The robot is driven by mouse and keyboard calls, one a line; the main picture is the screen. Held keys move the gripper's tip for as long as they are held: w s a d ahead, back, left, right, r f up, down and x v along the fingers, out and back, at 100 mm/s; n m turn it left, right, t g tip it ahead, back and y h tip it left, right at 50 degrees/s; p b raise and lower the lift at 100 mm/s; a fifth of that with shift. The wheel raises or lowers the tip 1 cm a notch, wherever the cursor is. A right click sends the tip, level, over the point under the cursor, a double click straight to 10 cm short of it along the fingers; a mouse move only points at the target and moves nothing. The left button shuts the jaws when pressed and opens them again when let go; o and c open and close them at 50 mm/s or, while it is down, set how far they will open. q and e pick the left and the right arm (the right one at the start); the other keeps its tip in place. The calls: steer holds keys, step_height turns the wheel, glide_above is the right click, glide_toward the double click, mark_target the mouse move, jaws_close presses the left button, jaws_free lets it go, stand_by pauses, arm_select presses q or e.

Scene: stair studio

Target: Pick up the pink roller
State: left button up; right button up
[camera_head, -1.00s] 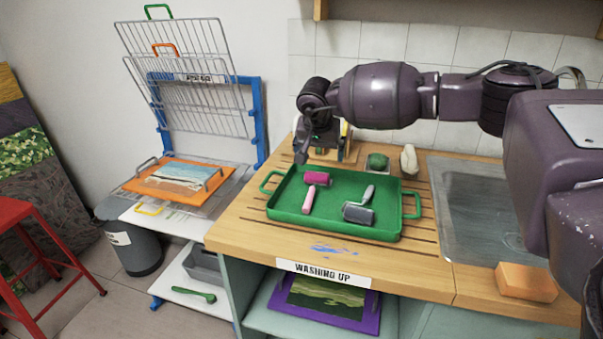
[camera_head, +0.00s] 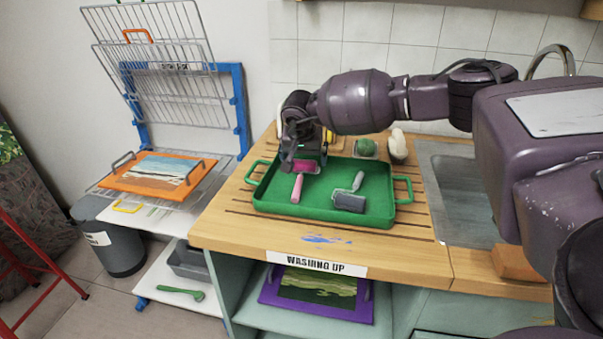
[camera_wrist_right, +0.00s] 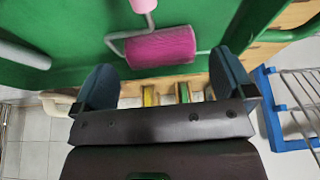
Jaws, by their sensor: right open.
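The pink roller (camera_head: 299,184) lies in the green tray (camera_head: 270,208), with its magenta sleeve toward the back left and its pale pink handle toward the front. My right gripper (camera_head: 300,164) is over the back left of the tray, at the sleeve end, and partly covers it. In the right wrist view the magenta sleeve (camera_wrist_right: 160,47) shows ahead of the two spread fingers of the right gripper (camera_wrist_right: 165,85). The gripper is open and empty, and the roller is not between the fingers. My left gripper is not in view.
A grey roller (camera_head: 349,201) lies in the tray's right half. The sink (camera_head: 455,190) is to the right. A drying rack (camera_head: 165,90) stands to the left.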

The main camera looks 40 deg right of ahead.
mark_target(304, 161)
steer(key=x, duration=0.3)
steer(key=shift+a, duration=0.1)
steer(key=shift+r, duration=0.15)
steer(key=c, duration=0.7)
